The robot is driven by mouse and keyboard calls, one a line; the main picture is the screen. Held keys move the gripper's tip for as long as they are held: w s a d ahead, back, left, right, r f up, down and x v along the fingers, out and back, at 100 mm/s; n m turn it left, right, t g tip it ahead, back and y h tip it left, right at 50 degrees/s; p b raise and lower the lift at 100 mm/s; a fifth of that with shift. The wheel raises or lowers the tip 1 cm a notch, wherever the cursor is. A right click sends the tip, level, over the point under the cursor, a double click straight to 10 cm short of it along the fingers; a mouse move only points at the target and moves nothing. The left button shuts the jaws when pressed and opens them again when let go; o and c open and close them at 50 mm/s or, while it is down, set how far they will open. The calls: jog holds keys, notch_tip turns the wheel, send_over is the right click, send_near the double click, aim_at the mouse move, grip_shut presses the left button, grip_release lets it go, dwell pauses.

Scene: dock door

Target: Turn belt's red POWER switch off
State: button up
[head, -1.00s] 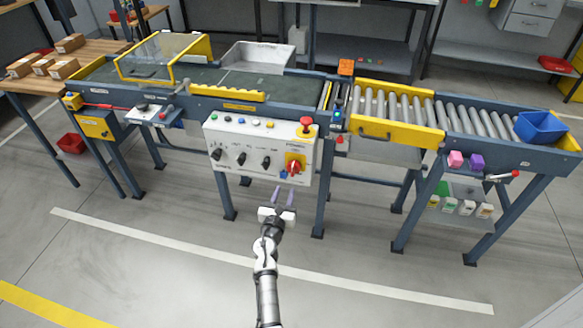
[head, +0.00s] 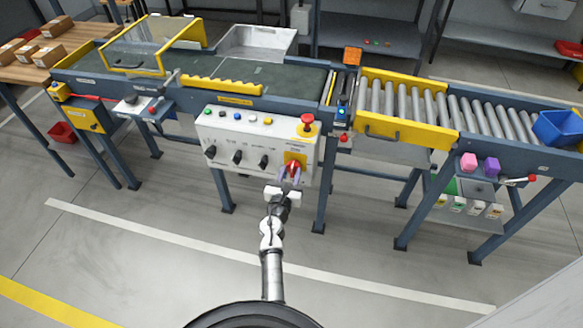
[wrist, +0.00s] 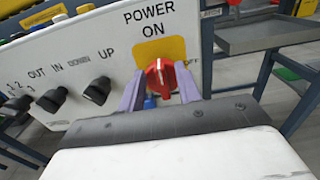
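The red POWER switch (wrist: 160,78) sits on a yellow plate (wrist: 172,48) on the white control panel (head: 228,150). Its grip stands roughly upright, toward the ON label above; OFF is printed to its right. In the head view the red switch (head: 292,167) is at the panel's lower right, partly covered by my fingers. My gripper (wrist: 159,72) is open, with one purple finger to each side of the switch. The fingertips are close to the knob; I cannot tell whether they touch it.
Black selector knobs (wrist: 98,90) line the panel to the left. A red mushroom button (head: 306,121) stands above the switch. A grey tray (wrist: 262,34) and table legs are to the right. The floor in front is clear.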

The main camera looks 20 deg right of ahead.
jog(key=shift+w, duration=0.1)
jog(key=shift+c, duration=0.4)
grip_shut()
